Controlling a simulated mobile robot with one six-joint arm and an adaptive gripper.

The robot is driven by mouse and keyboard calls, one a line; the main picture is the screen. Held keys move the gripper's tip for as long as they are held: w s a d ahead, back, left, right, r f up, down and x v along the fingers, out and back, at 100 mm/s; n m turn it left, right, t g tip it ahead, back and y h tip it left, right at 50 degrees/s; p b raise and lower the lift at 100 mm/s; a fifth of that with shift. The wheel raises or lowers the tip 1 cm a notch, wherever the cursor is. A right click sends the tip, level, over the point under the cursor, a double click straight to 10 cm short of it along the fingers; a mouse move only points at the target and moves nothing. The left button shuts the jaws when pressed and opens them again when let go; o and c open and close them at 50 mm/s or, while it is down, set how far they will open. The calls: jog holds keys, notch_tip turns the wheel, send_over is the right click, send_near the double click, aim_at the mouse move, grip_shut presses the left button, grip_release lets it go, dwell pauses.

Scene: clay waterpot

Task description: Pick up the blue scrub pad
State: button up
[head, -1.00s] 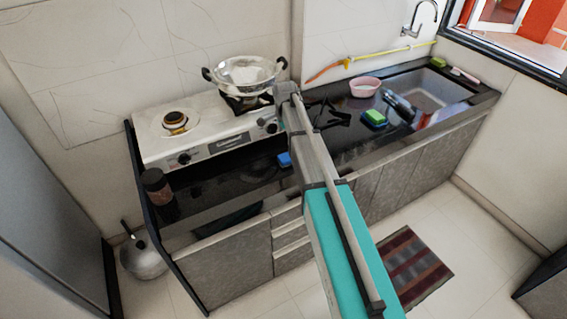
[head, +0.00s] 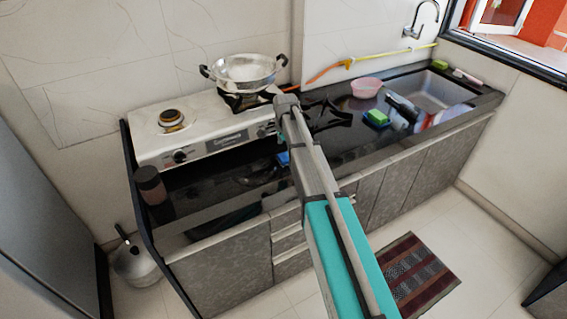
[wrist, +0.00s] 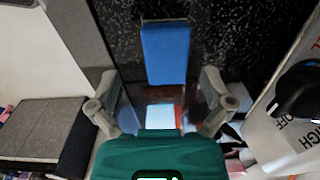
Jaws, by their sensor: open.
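The blue scrub pad (wrist: 165,55) lies flat on the black speckled counter in the wrist view, just beyond my fingertips and roughly centred between them. My gripper (wrist: 160,80) is open, with one finger on each side and nothing between them but counter. In the head view a small part of the blue scrub pad (head: 283,159) shows at the left edge of my arm, in front of the stove. My arm hides the rest of it and my gripper there.
A white stove (head: 205,135) with a metal pan (head: 245,72) stands behind the pad. A dark-lidded jar (head: 150,184) is at the counter's left end. A green-and-blue sponge (head: 376,118), a pink bowl (head: 366,87) and the sink (head: 440,92) are to the right.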

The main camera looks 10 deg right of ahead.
aim_at(286, 157)
jog(key=shift+f, duration=0.2)
dwell(0.3)
jog(key=shift+w+d+f+b, duration=0.1)
jog(key=shift+f+b, duration=1.15)
jog(key=shift+b, duration=0.05)
jog(key=shift+w+d+f+b, duration=0.1)
jog(key=shift+f+b, duration=1.15)
jog(key=shift+b, duration=0.05)
jog(key=c, duration=0.7)
